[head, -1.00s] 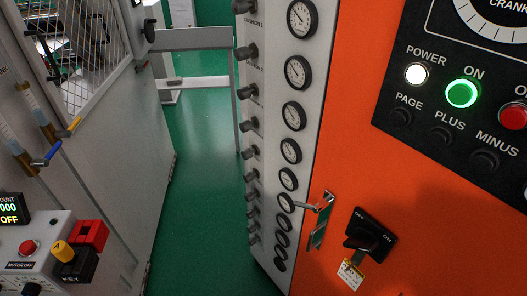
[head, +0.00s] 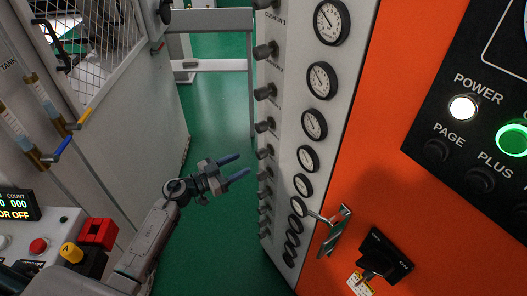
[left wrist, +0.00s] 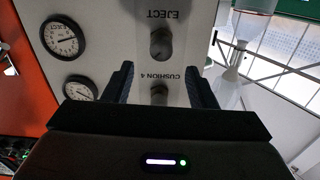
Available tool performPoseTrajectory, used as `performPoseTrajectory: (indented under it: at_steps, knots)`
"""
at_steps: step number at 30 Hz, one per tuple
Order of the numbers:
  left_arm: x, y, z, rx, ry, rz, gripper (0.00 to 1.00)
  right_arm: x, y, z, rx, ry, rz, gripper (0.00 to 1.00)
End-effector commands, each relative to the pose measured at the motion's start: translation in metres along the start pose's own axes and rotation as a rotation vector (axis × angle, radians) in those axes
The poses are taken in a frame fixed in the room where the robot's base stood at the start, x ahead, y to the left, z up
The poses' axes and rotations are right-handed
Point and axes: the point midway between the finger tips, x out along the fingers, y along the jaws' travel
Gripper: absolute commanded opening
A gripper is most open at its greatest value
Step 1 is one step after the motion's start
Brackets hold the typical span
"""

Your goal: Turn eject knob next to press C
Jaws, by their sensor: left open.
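A column of dark knobs runs down the side of a grey panel (head: 300,90) in the head view. The eject knob (left wrist: 162,43), round and grey, shows in the left wrist view, with its label upside down, beyond my fingertips. The cushion 4 knob (left wrist: 159,93) appears between my fingers, partly hidden by the gripper body. My left gripper (head: 241,165) is open and empty, left of the knob column in the head view and pointing toward it. I cannot tell which knob in the head view is the eject one. My right gripper is not in view.
Round gauges (head: 315,124) line the panel beside the knobs. A metal handle (head: 335,230) and a black switch (head: 384,255) project from the orange cabinet (head: 400,120). A grey machine with a red block (head: 98,233) stands at left. Green floor (head: 210,120) is clear between.

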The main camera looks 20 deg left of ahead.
Motion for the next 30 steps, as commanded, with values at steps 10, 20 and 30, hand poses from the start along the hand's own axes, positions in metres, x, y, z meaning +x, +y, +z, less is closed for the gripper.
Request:
performPoseTrajectory:
  at_steps: [10,20,30]
  knots:
    - [0.066,-0.001,-0.003,-0.002,0.003,-0.002,0.52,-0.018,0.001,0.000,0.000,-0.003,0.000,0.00]
    - [0.086,0.000,0.000,-0.001,0.001,-0.002,0.52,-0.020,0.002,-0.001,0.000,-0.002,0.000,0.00]
    - [0.086,-0.001,0.000,-0.001,0.001,-0.002,0.22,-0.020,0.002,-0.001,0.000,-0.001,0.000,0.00]
